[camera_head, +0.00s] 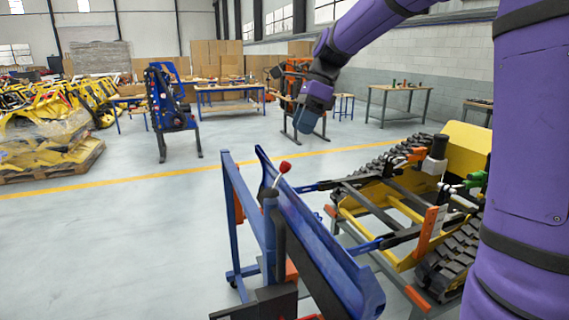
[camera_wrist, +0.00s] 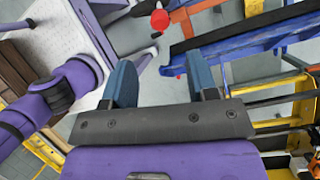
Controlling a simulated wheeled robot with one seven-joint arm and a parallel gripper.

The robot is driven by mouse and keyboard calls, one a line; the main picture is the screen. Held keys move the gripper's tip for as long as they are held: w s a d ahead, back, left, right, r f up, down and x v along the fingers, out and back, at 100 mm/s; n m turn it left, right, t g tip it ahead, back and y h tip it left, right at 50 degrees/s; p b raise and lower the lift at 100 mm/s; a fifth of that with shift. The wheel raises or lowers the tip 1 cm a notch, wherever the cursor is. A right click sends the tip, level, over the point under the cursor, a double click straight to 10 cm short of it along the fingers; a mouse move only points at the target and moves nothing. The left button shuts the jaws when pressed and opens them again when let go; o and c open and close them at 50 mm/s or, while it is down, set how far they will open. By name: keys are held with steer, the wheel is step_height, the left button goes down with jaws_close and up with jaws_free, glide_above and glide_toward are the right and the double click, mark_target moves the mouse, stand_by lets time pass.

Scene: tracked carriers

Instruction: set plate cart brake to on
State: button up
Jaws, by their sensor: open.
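The blue plate cart (camera_head: 232,217) stands in the lower middle of the head view. A brake lever with a red knob (camera_head: 284,167) rises from its frame and leans right. The red knob (camera_wrist: 160,19) also shows at the top of the wrist view, beyond my fingertips. My gripper (camera_head: 303,125) hangs from the purple arm, pointing down, above and to the right of the knob in the head view. In the wrist view its two blue fingers (camera_wrist: 160,75) are apart with nothing gripped between them. The knob is not touched. The lever's foot is hard to make out.
A yellow tracked carrier (camera_head: 464,145) with black tracks stands right of the cart, close to it. Workbenches (camera_head: 228,90) and a blue rack (camera_head: 170,110) stand farther back. Yellow machines on a pallet (camera_head: 50,165) are at left. The floor left of the cart is clear.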

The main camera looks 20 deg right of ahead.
mark_target(287, 162)
steer(key=x, duration=1)
steer(key=shift+a+f, duration=0.1)
steer(key=shift+f, duration=0.3)
steer(key=shift+c, duration=0.2)
jaws_close()
